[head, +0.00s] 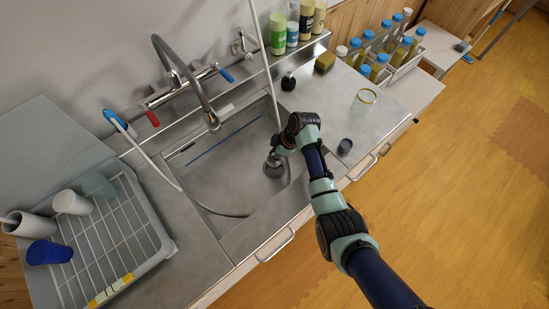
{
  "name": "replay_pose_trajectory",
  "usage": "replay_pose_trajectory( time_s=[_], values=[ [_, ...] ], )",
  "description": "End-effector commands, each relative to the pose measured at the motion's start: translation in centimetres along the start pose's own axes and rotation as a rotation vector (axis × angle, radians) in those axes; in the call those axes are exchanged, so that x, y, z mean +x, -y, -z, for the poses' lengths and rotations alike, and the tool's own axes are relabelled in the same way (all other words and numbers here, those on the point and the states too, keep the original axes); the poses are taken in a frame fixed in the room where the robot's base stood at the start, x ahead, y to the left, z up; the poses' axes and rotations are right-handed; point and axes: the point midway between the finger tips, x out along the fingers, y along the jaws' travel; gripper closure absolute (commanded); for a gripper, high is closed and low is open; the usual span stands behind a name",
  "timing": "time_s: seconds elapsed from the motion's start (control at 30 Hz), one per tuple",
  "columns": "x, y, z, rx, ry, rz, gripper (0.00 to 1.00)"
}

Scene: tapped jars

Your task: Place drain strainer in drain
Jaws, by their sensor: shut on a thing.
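My gripper (276,157) reaches down into the right part of the steel sink (225,165). It is shut on a small grey round piece (273,170), which looks to be the drain strainer. The piece is at the fingertips, low over the sink floor. I cannot tell whether it touches the floor. The drain opening is not clearly visible; the gripper and the piece may cover it.
A curved faucet (190,82) stands over the sink's back left. A grey hose (160,170) runs into the basin. A dish rack (105,235) is at left.

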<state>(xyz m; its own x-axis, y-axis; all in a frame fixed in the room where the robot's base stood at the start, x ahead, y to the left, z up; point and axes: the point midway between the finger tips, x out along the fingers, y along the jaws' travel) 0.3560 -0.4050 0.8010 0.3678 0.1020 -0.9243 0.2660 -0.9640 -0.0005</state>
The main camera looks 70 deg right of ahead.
Motion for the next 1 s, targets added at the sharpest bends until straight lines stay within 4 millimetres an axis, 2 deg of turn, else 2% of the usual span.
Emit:
replay_pose_trajectory(
  time_s=[0.03,0.1,0.3,0.5,0.93,0.97,1.0],
  values=[
    [1.2,0.0,-0.5,0.000,0.000,0.001,1.00],
    [2.0,0.0,-0.8,0.001,0.000,0.000,1.00],
    [2.7,0.0,-1.1,0.000,0.000,-0.001,1.00],
    [6.0,0.0,-2.5,0.001,0.000,0.000,1.00],
    [6.7,0.0,-2.8,0.000,-0.001,-0.001,1.00],
    [6.7,0.0,-2.7,0.000,-0.001,-0.001,0.77],
    [6.6,0.0,-2.7,0.000,-0.001,-0.001,0.70]
  ],
)
